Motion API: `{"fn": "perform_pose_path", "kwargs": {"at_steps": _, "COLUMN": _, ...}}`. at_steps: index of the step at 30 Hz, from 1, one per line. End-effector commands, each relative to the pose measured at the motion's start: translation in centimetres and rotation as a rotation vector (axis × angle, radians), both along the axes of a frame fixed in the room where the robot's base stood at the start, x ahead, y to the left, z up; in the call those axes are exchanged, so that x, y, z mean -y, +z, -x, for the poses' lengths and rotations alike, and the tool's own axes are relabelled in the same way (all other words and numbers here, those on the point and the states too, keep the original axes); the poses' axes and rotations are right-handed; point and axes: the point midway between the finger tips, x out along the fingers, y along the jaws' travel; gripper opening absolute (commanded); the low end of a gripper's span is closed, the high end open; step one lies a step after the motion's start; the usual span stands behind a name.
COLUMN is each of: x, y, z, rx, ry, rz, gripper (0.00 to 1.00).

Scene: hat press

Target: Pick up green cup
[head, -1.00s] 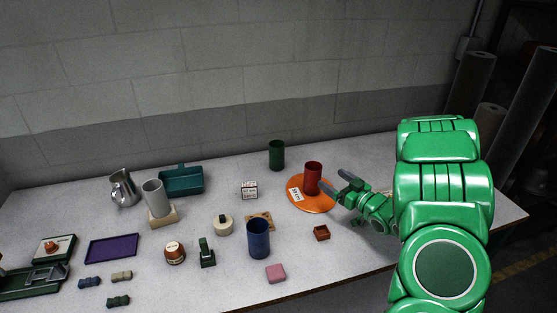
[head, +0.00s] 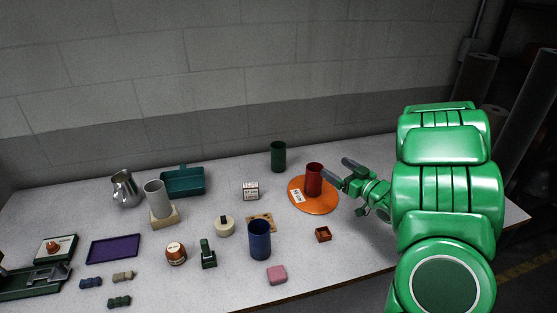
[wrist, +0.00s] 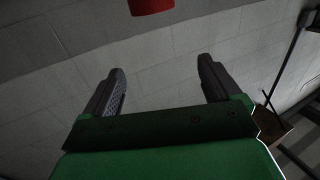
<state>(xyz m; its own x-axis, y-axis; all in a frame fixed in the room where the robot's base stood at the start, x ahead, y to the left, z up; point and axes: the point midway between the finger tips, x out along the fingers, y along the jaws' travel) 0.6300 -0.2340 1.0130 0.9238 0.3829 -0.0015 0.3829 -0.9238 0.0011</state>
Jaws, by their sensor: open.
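The dark green cup (head: 278,156) stands upright at the back of the table, left of and behind the red cup (head: 314,179). My gripper (head: 335,167) is open and empty, beside the red cup on its right, and points toward the back left. In the wrist view my two fingers (wrist: 160,82) are spread with nothing between them. The bottom of the red cup also shows at the top of the wrist view (wrist: 151,5). The green cup is not in the wrist view.
The red cup stands on an orange round board (head: 319,206) beside my gripper. A white labelled box (head: 251,190) and a blue cup (head: 259,240) stand further left and nearer. A teal tray (head: 183,181) lies left of the green cup. The wall rises behind the table.

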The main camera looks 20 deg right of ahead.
Motion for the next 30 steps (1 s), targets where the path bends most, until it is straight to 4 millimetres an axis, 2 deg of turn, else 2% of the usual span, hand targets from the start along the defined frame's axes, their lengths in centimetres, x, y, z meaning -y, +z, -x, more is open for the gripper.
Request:
{"fn": "perform_pose_path", "kwargs": {"at_steps": 1, "x": 0.0, "y": 1.1, "z": 0.0, "rx": 0.003, "ry": 0.000, "rz": 0.003, "gripper": 0.91}}
{"fn": "perform_pose_path", "kwargs": {"at_steps": 6, "x": 0.0, "y": 3.7, "z": 0.0, "rx": 0.006, "ry": 0.000, "rz": 0.003, "gripper": 0.91}}
{"fn": "perform_pose_path", "kwargs": {"at_steps": 14, "x": 0.0, "y": 6.8, "z": 0.0, "rx": 0.002, "ry": -0.001, "rz": 0.002, "gripper": 0.91}}
{"fn": "perform_pose_path", "kwargs": {"at_steps": 26, "x": 1.4, "y": 7.5, "z": -6.9, "rx": 0.008, "ry": -0.171, "rz": 0.142, "gripper": 0.91}}
{"fn": "perform_pose_path", "kwargs": {"at_steps": 30, "x": 1.7, "y": 8.3, "z": -10.0, "rx": 0.005, "ry": -0.263, "rz": 0.193, "gripper": 0.91}}
